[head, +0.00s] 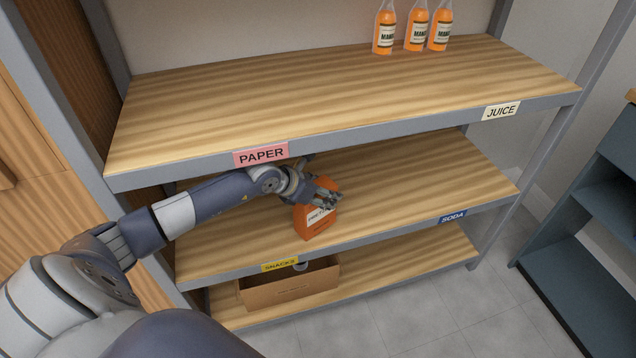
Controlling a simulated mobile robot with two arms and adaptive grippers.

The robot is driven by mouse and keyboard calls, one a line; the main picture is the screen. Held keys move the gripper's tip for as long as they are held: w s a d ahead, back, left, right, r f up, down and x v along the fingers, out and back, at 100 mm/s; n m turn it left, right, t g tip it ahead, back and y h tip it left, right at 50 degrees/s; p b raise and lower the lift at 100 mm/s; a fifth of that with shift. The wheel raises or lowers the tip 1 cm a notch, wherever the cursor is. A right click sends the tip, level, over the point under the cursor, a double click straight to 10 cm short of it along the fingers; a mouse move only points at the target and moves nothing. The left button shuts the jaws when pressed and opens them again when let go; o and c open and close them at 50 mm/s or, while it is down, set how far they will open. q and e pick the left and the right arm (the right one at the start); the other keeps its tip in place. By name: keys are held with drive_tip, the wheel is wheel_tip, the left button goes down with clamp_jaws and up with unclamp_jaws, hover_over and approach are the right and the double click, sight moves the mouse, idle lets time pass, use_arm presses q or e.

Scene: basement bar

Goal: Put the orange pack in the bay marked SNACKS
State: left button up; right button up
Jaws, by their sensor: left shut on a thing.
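The orange pack (315,220) is at the middle shelf (400,198), a little right of the yellow SNACKS label (280,264) on that shelf's front edge. It looks upright. I cannot tell whether its base touches the board. My left gripper (325,199) reaches in from the left under the top shelf and is shut on the upper part of the pack, hiding some of it. My right gripper is not in view.
The top shelf (300,100) has a pink PAPER label (261,155), a JUICE label (501,110) and 3 orange bottles (417,25) at the back right. A blue SODA label (453,217) marks the middle shelf's right. A cardboard box (290,287) stands on the bottom shelf.

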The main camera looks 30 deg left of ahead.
use_arm(q)
drive_tip(key=w+a, duration=0.2)
drive_tip(key=a, duration=0.1)
drive_tip(key=shift+w+b, duration=0.3)
drive_tip(key=shift+w, duration=0.05)
drive_tip(key=shift+w+a+f, duration=0.1)
drive_tip(key=shift+a, duration=0.05)
drive_tip(key=shift+f, duration=0.1)
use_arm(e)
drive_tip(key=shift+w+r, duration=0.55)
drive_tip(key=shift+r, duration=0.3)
use_arm(q)
drive_tip(key=shift+f, duration=0.15)
drive_tip(key=o, duration=1.3)
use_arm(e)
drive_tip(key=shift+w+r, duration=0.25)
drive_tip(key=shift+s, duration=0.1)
